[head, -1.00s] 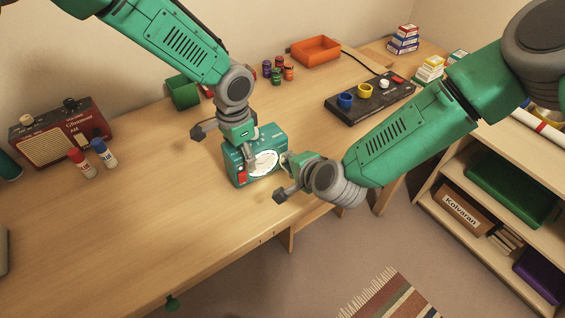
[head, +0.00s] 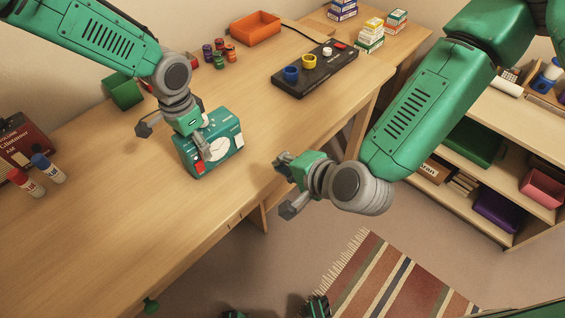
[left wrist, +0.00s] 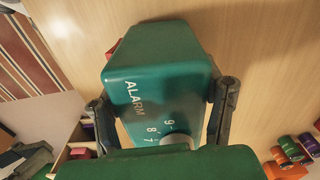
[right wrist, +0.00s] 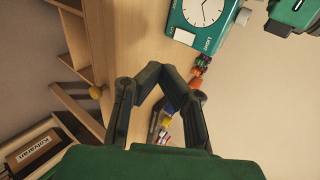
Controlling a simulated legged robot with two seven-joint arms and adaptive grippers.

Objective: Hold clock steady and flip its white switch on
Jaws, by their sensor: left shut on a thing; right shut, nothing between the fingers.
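The teal clock (head: 228,158) stands on the desk. Its round white face (head: 218,147) and a red patch show in the head view. My left gripper (head: 198,138) is shut on it from above; in the left wrist view its fingers sit on either side of the casing (left wrist: 160,85), marked ALARM with numerals. In the right wrist view the clock (right wrist: 218,40) has a white rectangular piece (right wrist: 185,37) beside lettering; I cannot tell its switch position. My right gripper (head: 282,165) is shut and empty, to the right of the clock and apart from it.
A black panel with coloured knobs (head: 300,88), an orange tray (head: 255,28) and small coloured pots lie farther back. A shelf unit (head: 480,205) is at right. The desk before the clock is clear.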

